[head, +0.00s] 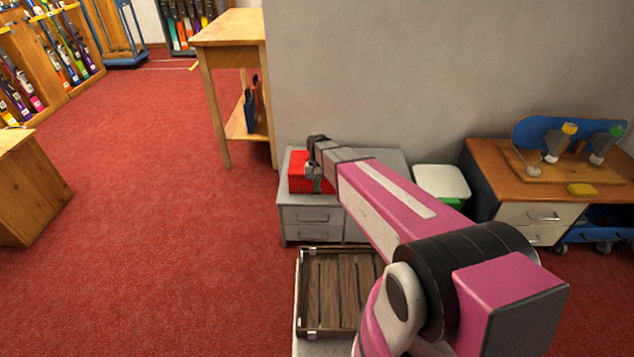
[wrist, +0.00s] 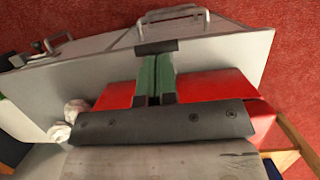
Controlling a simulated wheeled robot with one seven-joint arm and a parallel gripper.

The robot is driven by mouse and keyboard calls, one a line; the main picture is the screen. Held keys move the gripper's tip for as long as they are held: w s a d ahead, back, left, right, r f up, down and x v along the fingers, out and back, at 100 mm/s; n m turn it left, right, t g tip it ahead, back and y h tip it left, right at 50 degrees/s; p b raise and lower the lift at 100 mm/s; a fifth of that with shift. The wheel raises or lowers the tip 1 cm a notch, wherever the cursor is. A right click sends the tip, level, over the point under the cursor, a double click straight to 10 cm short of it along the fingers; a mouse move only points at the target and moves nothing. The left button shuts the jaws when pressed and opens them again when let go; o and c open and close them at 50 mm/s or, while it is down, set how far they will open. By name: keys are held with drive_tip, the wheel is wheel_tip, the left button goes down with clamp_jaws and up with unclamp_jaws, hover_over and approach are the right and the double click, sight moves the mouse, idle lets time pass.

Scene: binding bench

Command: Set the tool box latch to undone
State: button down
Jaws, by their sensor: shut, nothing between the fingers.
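The red tool box (head: 299,172) sits on top of a grey drawer cabinet in the head view, partly hidden behind my arm. In the wrist view the red tool box (wrist: 210,85) lies behind and beneath my fingers. My gripper (head: 318,187) is at the box's right part in the head view. In the wrist view its two green fingers (wrist: 156,60) are side by side, shut and empty. A dark piece shows at their ends; I cannot tell whether it is the latch or the fingertips. The latch's state cannot be made out.
The grey cabinet (head: 309,228) has drawer handles on its front. A slatted wooden crate (head: 341,293) stands before it. A white-lidded container (head: 441,182) and a wooden-topped desk (head: 488,160) are to the right. Red carpet is open to the left.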

drive_tip(key=shift+s+f+t, duration=0.4)
drive_tip(key=shift+s+t, duration=0.2)
drive_tip(key=shift+s, duration=0.2)
drive_tip(key=shift+s+f, duration=0.1)
drive_tip(key=shift+f, duration=0.2)
drive_tip(key=shift+r, duration=0.1)
